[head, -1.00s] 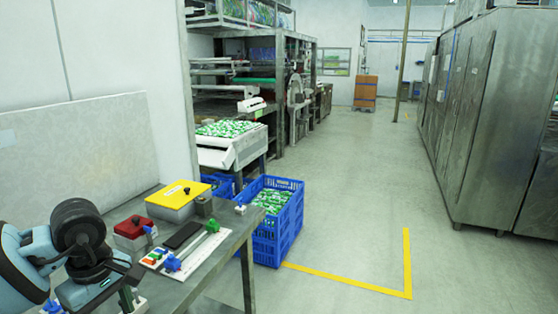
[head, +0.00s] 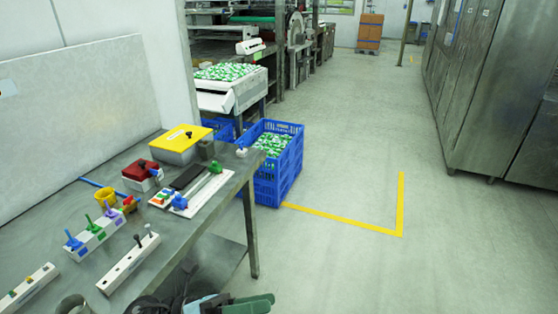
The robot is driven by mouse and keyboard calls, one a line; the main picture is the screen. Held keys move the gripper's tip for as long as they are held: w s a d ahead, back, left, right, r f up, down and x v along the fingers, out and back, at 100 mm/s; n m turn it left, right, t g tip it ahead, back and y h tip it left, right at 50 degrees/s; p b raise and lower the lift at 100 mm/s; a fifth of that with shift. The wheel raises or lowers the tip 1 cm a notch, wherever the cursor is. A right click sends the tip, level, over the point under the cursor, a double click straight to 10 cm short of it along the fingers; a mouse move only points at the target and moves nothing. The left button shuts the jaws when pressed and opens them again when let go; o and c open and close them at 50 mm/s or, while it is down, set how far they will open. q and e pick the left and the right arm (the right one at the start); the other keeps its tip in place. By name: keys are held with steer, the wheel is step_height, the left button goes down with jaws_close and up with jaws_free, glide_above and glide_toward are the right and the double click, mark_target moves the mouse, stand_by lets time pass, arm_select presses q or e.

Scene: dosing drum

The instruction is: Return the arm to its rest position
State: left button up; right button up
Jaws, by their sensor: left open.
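My left arm shows only at the bottom edge, as dark and light-blue parts. My left gripper (head: 238,303) is partly cut off by the frame, low in front of the metal table (head: 205,228). It is open, and I see nothing held in it. It is apart from the objects on the tabletop. My right gripper is out of view.
The table carries a yellow-lidded box (head: 182,138), a red-lidded box (head: 140,170), a yellow cup (head: 105,197) and white racks with coloured tools (head: 97,236). A blue crate (head: 278,175) of green-white packets stands behind. The floor (head: 350,270) at right is clear.

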arm_select(q)
steer(key=s+a+f+n+t+y+p, duration=0.1)
steer(key=a+f+n+t+y, duration=0.5)
steer(key=n, duration=0.8)
steer(key=s+a+f+n+t+y, duration=0.1)
steer(key=a+f+n+t+y, duration=0.45)
steer(key=n, duration=0.85)
steer(key=s+a+f+n+g+y, duration=0.2)
steer(key=s+f+n+y, duration=0.1)
steer(key=s+f+n, duration=0.3)
steer(key=s+a+f+n+g+y+p, duration=0.1)
steer(key=s+a+f+n+g+y, duration=0.1)
steer(key=s+f+n, duration=0.4)
steer(key=s+a+f+y, duration=0.1)
steer(key=s+f, duration=0.3)
steer(key=s, duration=0.2)
steer(key=shift+f+g, duration=0.2)
steer(key=shift+g, duration=0.15)
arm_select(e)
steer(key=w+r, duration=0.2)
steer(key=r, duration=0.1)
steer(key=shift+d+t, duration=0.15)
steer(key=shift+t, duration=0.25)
